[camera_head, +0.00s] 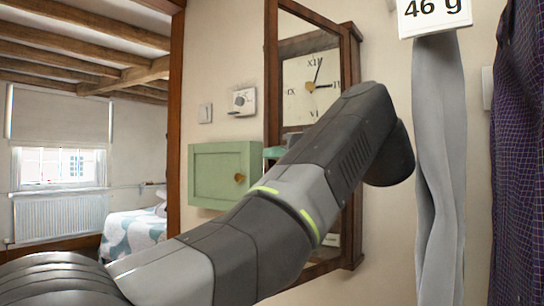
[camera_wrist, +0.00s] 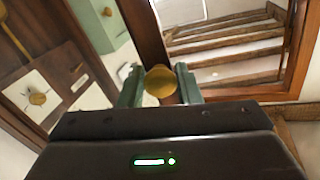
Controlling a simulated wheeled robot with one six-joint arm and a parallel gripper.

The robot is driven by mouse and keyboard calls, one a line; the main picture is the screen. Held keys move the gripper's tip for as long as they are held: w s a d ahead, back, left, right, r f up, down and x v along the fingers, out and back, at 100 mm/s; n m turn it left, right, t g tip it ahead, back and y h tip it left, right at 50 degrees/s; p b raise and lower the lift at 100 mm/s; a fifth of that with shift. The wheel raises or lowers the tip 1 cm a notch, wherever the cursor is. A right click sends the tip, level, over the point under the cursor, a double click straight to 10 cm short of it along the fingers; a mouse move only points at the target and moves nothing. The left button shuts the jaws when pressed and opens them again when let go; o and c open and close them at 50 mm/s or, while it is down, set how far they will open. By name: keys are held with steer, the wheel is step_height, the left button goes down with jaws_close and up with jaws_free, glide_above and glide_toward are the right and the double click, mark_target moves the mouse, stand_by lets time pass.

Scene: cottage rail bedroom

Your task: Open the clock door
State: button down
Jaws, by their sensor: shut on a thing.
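The wall clock has a white dial (camera_head: 312,85) with Roman numerals in a dark wooden case (camera_head: 354,130). Its wood-framed glass door (camera_head: 271,70) stands swung out from the case, its free edge toward the left and its hinge side at the right. In the wrist view my gripper (camera_wrist: 159,78) is shut on the round brass knob (camera_wrist: 160,86) of the door frame (camera_wrist: 143,28), with one greenish finger on each side. The dial also shows at the left of the wrist view (camera_wrist: 36,90). In the head view my arm hides the knob and the lower clock.
A green wall cabinet (camera_head: 218,172) with a brass knob is just left of the door. A thermostat (camera_head: 242,101) and switch (camera_head: 205,113) are above it. A grey cloth (camera_head: 440,170) and dark patterned curtain (camera_head: 520,150) hang at right. A bed (camera_head: 135,232) stands far left.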

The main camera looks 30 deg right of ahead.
mark_target(273, 107)
steer(key=shift+s, duration=0.1)
stand_by(0.3)
steer(key=c, duration=1.1)
jaws_free()
steer(key=shift+o, duration=0.2)
steer(key=shift+r, duration=0.1)
step_height(273, 107, up, 10)
steer(key=p, duration=0.4)
